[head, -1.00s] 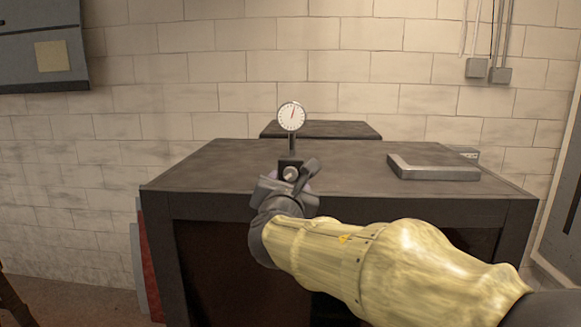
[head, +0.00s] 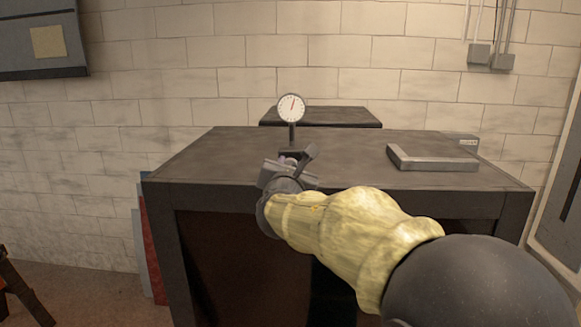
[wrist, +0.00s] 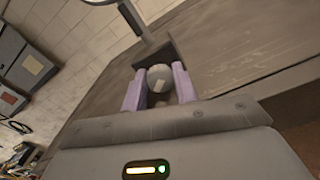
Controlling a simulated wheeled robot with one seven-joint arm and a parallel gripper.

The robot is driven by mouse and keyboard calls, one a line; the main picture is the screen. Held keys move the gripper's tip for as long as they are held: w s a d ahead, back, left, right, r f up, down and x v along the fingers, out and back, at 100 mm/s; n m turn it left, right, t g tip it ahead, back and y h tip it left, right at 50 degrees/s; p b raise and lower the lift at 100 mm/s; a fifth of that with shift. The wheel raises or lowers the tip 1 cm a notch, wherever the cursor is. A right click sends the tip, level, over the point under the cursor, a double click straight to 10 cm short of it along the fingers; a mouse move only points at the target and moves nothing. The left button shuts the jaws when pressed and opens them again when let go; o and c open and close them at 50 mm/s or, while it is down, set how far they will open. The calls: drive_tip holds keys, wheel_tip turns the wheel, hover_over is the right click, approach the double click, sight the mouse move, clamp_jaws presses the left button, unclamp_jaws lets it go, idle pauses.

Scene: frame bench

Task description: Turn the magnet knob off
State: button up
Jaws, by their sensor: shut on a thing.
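A dial gauge (head: 291,108) with a round white face stands upright on a post above a dark magnet base (head: 293,152), near the front edge of the bench. My gripper (wrist: 157,88) reaches the base from the front. In the wrist view its purple fingers lie on either side of the round grey magnet knob (wrist: 165,78), shut on it. A pale mark shows on the knob's face. In the head view my gripper (head: 288,162) hides most of the knob and the lower part of the base.
A grey L-shaped square (head: 432,163) lies on the right of the dark bench top (head: 230,158). A small grey block (head: 460,140) sits behind it, and a dark raised slab (head: 330,116) stands at the back. The bench top left of the gauge is clear.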

drive_tip(key=shift+n, duration=0.4)
drive_tip(key=n+b, duration=0.1)
drive_tip(key=n, duration=0.2)
drive_tip(key=shift+n+b, duration=0.3)
drive_tip(key=shift+b, duration=0.1)
drive_tip(key=n, duration=0.6)
drive_tip(key=shift+a, duration=0.1)
drive_tip(key=o, duration=1)
drive_tip(key=shift+f, duration=0.2)
